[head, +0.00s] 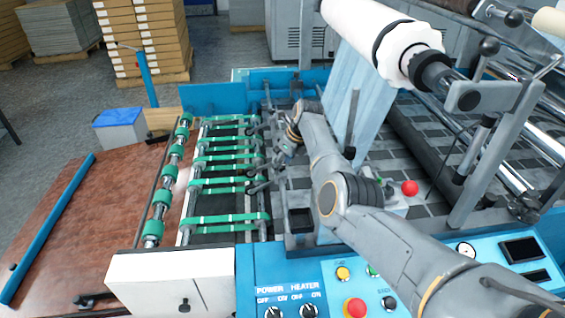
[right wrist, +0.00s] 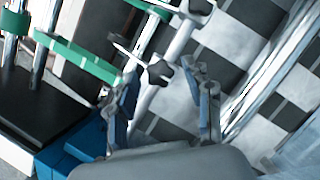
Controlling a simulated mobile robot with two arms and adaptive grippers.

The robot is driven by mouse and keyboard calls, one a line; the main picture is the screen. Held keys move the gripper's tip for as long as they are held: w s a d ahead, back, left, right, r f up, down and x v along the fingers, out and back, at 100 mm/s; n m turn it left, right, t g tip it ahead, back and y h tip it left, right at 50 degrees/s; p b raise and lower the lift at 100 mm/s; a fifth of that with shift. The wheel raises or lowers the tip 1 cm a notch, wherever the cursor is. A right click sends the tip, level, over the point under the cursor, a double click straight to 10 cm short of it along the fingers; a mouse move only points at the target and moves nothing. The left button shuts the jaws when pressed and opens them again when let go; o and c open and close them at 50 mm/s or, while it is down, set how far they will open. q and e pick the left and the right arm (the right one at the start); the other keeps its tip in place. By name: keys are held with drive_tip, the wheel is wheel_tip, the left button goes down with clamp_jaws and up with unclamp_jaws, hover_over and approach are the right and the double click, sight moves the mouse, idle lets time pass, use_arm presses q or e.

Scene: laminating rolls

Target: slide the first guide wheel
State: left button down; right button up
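My right gripper (head: 281,155) is over the metal shaft beside the green belts in the head view. In the right wrist view the right gripper (right wrist: 162,78) is open, with its two fingers apart. A small metal guide wheel part with a dark knob (right wrist: 159,73) shows between and just beyond the fingertips, on the shaft. I cannot tell whether the fingers touch it. Another pale wheel part (right wrist: 196,10) sits farther up the shaft. In the head view a guide wheel part (head: 259,187) shows nearer the front; which wheel is first is unclear. My left gripper is not in view.
Green belts (head: 225,181) on rollers lie left of the shaft. A large white film roll (head: 375,40) hangs above right, its film dropping behind my arm. A control panel (head: 320,285) is in front. A brown table (head: 75,225) stands at left.

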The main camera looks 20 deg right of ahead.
drive_tip(key=shift+r, duration=0.15)
drive_tip(key=v, duration=1.1)
drive_tip(key=shift+s+r, duration=0.2)
drive_tip(key=shift+r, duration=0.15)
